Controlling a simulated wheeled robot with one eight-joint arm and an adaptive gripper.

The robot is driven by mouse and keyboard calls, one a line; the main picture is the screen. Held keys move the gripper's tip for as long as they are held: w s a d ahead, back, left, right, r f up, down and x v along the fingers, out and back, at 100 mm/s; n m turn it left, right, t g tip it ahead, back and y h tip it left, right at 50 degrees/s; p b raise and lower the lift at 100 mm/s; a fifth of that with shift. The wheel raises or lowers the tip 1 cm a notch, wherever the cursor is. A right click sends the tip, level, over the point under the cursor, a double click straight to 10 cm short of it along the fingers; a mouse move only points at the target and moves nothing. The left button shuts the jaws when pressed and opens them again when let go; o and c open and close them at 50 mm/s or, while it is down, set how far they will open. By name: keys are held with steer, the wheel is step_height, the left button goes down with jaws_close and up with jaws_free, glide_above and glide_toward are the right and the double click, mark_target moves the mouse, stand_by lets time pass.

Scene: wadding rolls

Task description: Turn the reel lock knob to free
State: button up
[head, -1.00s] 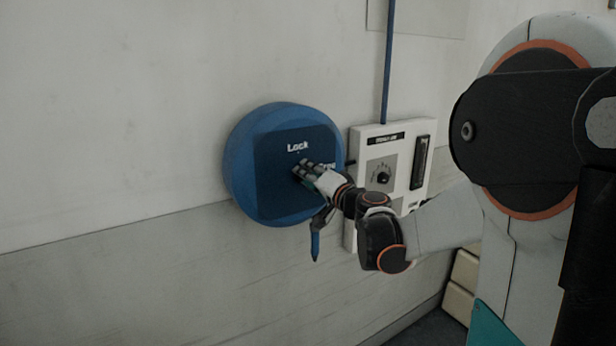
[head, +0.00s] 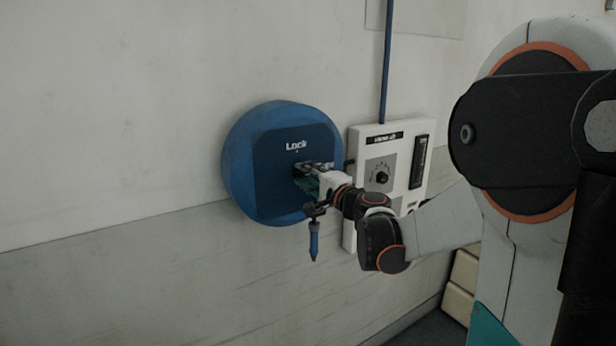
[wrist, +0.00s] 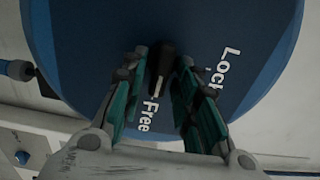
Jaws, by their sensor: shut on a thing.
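The blue round reel (head: 240,165) is on the wall, with a dark blue face plate (head: 275,165) marked "Lock" at the top and "Free" at the right, partly covered by my gripper (head: 305,169). In the wrist view, the black lock knob (wrist: 163,58) sits between the two teal-sided fingers of my gripper (wrist: 162,68), which are shut on it. A light line on the knob points down toward the word "Free" (wrist: 148,114). The word "Lock" (wrist: 224,68) is to the right. In the head view my fingers hide the knob.
A white control box (head: 409,185) with a dial (head: 380,176) is on the wall just right of the reel. A blue-tipped nozzle-like piece (head: 314,240) hangs just below my gripper. A blue pipe (head: 386,65) runs up from the box. The wall at left is clear.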

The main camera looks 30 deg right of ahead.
stand_by(0.4)
steer(key=o, duration=0.7)
steer(key=shift+o, duration=0.2)
steer(key=shift+s, duration=0.1)
steer(key=s, duration=0.7)
steer(key=shift+s, duration=0.2)
steer(key=shift+d, duration=0.1)
